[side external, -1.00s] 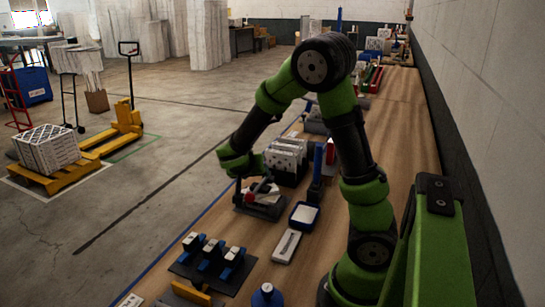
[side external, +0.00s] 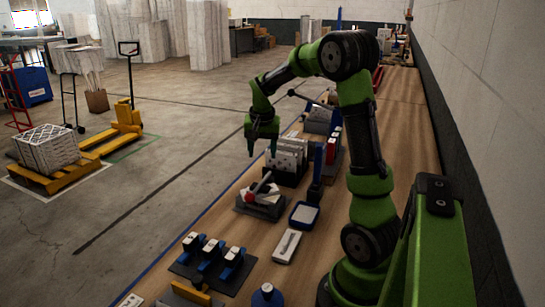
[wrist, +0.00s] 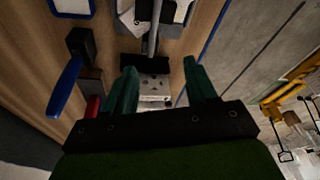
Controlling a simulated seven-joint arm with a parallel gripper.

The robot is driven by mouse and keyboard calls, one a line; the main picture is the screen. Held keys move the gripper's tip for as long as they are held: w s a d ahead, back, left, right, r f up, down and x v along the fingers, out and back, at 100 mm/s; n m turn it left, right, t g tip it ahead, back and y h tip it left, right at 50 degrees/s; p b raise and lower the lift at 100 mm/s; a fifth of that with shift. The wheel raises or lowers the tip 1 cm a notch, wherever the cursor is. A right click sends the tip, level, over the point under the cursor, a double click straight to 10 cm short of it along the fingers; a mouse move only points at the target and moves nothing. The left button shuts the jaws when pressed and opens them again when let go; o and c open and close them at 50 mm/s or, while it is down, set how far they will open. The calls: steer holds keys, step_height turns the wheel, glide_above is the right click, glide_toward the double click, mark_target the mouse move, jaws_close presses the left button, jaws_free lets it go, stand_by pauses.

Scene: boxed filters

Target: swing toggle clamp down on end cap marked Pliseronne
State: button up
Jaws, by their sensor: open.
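The toggle clamp (side external: 264,186) sits on a dark base (side external: 258,209) near the bench's left edge, with a red-tipped part low on its left and a grey bar slanting up to the right. A pale piece, perhaps the end cap, lies under it; no marking can be read, so I cannot confirm Pliseronne or whether the clamp presses on it. My gripper (side external: 261,152) is open and empty, pointing down above and beyond the clamp, apart from it. In the wrist view my fingers (wrist: 161,82) are spread, and the clamp's grey bar (wrist: 153,38) shows at the top.
A dark rack of pale filter panels (side external: 288,157) stands just behind the clamp, below my gripper. A blue upright post (side external: 317,172) and a blue-rimmed tray (side external: 304,215) are to its right. A fixture with several blue blocks (side external: 210,254) stands nearer. Floor lies left.

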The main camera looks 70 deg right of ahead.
steer(key=s+d+r+y, duration=0.1)
steer(key=d+r, duration=0.1)
steer(key=r, duration=0.7)
steer(key=s+d+r+y, duration=0.1)
steer(key=d+r+y, duration=0.1)
steer(key=r, duration=0.6)
steer(key=a+f+n+t+h, duration=0.1)
steer(key=a+f+n+t, duration=0.15)
steer(key=a, duration=0.65)
steer(key=a+f+n+t, duration=0.1)
steer(key=a+f+n, duration=0.15)
steer(key=a, duration=0.55)
steer(key=s+a+f+n+t+y, duration=0.1)
steer(key=s+a, duration=0.3)
steer(key=a, duration=0.4)
steer(key=s+a+f+n+t+y, duration=0.1)
steer(key=s+a+f+n, duration=0.2)
steer(key=a, duration=0.6)
steer(key=shift+s+a+f+n, duration=0.2)
steer(key=shift+s+n, duration=0.3)
steer(key=shift+s, duration=0.25)
